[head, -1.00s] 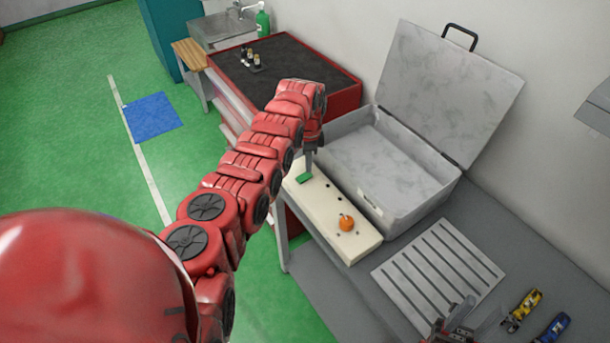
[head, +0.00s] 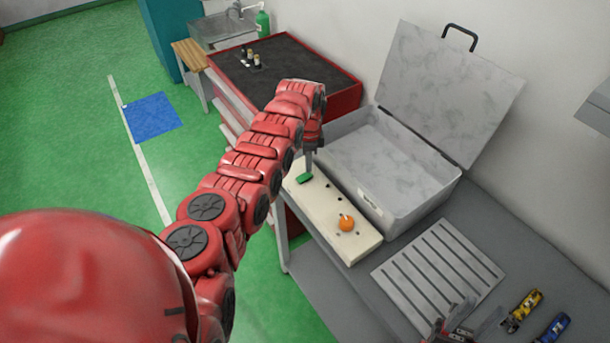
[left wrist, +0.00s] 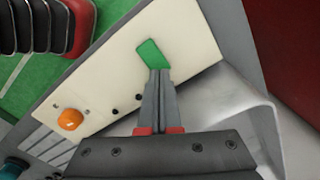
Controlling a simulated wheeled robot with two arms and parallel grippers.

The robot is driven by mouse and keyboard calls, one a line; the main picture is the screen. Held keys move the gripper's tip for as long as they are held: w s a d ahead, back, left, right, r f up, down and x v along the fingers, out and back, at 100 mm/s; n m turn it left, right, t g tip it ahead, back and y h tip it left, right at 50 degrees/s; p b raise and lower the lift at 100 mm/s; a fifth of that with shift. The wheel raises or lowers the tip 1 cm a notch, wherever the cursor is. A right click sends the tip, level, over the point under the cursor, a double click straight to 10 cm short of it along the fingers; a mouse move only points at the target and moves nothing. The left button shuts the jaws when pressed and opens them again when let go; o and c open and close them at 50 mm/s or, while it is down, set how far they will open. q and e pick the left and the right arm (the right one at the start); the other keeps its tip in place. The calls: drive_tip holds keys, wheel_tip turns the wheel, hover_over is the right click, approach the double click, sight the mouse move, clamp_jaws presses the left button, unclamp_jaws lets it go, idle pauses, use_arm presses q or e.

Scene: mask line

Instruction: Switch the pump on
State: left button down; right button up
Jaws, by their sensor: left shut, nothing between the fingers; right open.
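A cream control panel (head: 325,209) lies along the front of the grey case. A green rocker switch (head: 304,178) sits at its far end, and an orange round knob (head: 346,223) at its near end. My left gripper (head: 309,160) is shut and empty, pointing down at the green switch. In the left wrist view its closed fingertips (left wrist: 158,72) overlap the lower edge of the green switch (left wrist: 151,53); whether they touch it I cannot tell. The orange knob (left wrist: 70,119) is clear of the fingers. My right gripper (head: 465,332) is open at the bottom edge, partly cut off.
The grey case (head: 445,190) stands with its lid (head: 450,90) raised behind the panel. A slotted plate (head: 438,265) lies nearer. Yellow (head: 522,310) and blue (head: 553,330) tools lie at the lower right. A red cabinet (head: 345,100) with small bottles stands beyond.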

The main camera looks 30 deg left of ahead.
use_arm(q)
drive_tip(key=shift+f+b, duration=0.8)
drive_tip(key=shift+f, duration=0.2)
idle(0.8)
drive_tip(key=shift+r, duration=0.15)
wheel_tip(320, 180, up, 2)
drive_tip(key=shift+p, duration=0.9)
wheel_tip(320, 180, up, 3)
drive_tip(key=shift+p, duration=1)
drive_tip(key=shift+r+p, duration=0.35)
drive_tip(key=shift+r, duration=0.6)
drive_tip(key=shift+f, duration=0.1)
